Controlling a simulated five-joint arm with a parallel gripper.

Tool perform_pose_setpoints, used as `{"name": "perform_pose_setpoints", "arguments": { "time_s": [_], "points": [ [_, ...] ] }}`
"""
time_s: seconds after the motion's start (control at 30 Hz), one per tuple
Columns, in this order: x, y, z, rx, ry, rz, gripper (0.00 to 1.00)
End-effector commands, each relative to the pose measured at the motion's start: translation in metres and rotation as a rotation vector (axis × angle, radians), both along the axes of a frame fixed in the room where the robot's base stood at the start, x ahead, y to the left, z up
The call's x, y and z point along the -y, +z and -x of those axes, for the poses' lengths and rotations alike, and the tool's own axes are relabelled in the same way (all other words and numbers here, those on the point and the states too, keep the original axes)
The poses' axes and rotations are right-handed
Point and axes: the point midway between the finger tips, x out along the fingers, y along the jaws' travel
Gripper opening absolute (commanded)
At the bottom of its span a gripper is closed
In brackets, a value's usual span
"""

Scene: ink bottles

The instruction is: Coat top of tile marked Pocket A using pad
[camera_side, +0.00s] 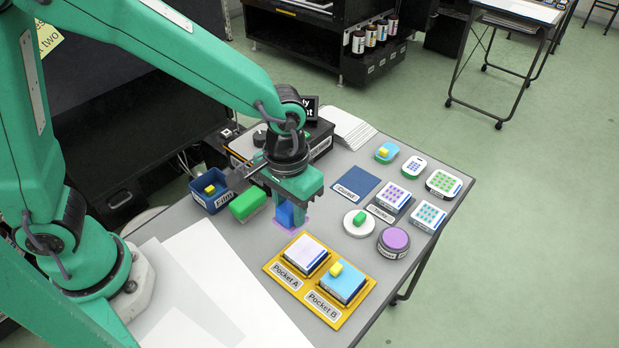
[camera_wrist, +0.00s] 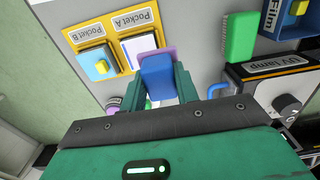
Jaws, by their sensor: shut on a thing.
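My gripper (camera_side: 288,208) is shut on the blue handle of the pad (camera_side: 287,215), whose purple base shows below the jaws. The pad also shows between the fingers in the wrist view (camera_wrist: 157,74). It is behind and slightly left of the Pocket A tile in the side view; its height above the table is hard to tell. The Pocket A tile (camera_side: 306,253) has a pale, whitish top and lies in the yellow tray (camera_side: 275,268). In the wrist view this tile (camera_wrist: 136,52) is partly covered by the pad.
Pocket B (camera_side: 343,283) holds a blue-topped tile with a yellow knob. A purple-topped round pot (camera_side: 393,240), a white disc with a green knob (camera_side: 350,229) and a blue mat (camera_side: 356,183) lie right. A green block (camera_side: 247,204) and Film box (camera_side: 209,198) stand left.

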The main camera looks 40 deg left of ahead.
Motion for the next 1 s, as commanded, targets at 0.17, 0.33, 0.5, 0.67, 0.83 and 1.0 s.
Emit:
{"name": "perform_pose_setpoints", "arguments": {
  "time_s": [0.17,0.33,0.5,0.67,0.83,1.0],
  "points": [
    [0.0,0.0,0.0,0.0,0.0,0.0,0.12],
    [0.0,0.003,0.0,0.002,0.0,0.001,0.12],
    [0.0,0.014,-0.001,0.003,0.0,0.002,0.12],
    [0.0,0.024,0.0,0.002,0.0,0.001,0.12],
    [0.0,0.03,0.0,0.001,0.0,0.001,0.12],
    [0.0,0.03,0.0,0.0,0.0,0.0,0.12]
  ]
}}
